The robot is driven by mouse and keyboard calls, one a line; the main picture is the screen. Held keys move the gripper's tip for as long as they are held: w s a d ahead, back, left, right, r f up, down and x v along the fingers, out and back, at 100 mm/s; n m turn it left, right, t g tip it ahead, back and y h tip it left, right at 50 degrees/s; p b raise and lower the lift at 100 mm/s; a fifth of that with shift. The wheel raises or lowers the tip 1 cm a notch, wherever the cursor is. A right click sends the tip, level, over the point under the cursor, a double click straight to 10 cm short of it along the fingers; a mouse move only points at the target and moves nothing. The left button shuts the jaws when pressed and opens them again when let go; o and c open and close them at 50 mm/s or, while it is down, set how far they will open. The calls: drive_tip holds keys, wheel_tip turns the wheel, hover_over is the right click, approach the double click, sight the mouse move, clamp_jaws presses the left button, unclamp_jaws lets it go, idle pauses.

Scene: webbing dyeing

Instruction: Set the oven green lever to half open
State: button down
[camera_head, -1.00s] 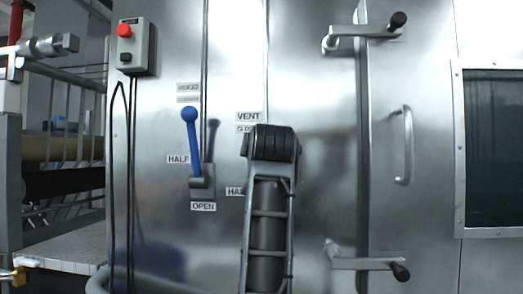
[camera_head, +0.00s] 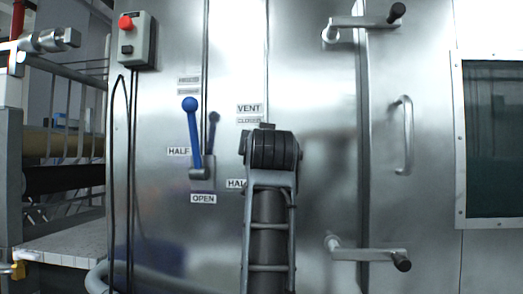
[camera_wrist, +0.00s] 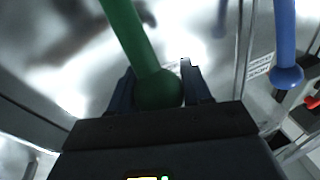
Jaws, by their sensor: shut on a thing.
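The green lever (camera_wrist: 125,30) shows in the wrist view, a green rod ending in a round green knob. My gripper (camera_wrist: 157,86) is shut on that knob, with one dark finger on each side of it. In the head view the green lever and my gripper are hidden behind my own arm, in front of the panel under the VENT label (camera_head: 249,108). A HALF label (camera_head: 236,184) is partly covered by my arm, so the lever's angle against the labels cannot be told.
A blue lever (camera_head: 194,132) stands to the left, near upright, with its own HALF and OPEN labels; its knob shows in the wrist view (camera_wrist: 287,77). A control box with a red button (camera_head: 137,40) is at upper left. Door handles (camera_head: 407,135) are to the right.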

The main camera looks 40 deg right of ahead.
drive_tip(key=s+a+f+n+t+h+b, duration=0.1)
drive_tip(key=s+a+f+t+h+b, duration=0.1)
drive_tip(key=b, duration=0.6)
drive_tip(key=s+a+f+t, duration=0.1)
drive_tip(key=s+a+f, duration=0.1)
drive_tip(key=a+f, duration=0.1)
drive_tip(key=shift+s+a+t, duration=0.15)
drive_tip(key=shift+a+t, duration=0.15)
drive_tip(key=shift+r, duration=0.1)
drive_tip(key=c, duration=0.8)
unclamp_jaws()
drive_tip(key=shift+s+a, duration=0.15)
drive_tip(key=shift+o, duration=1.3)
drive_tip(key=shift+f, duration=0.2)
drive_tip(key=b+v, duration=0.1)
drive_tip(key=v, duration=0.6)
drive_tip(key=shift+s+a, duration=0.15)
drive_tip(key=shift+s, duration=0.05)
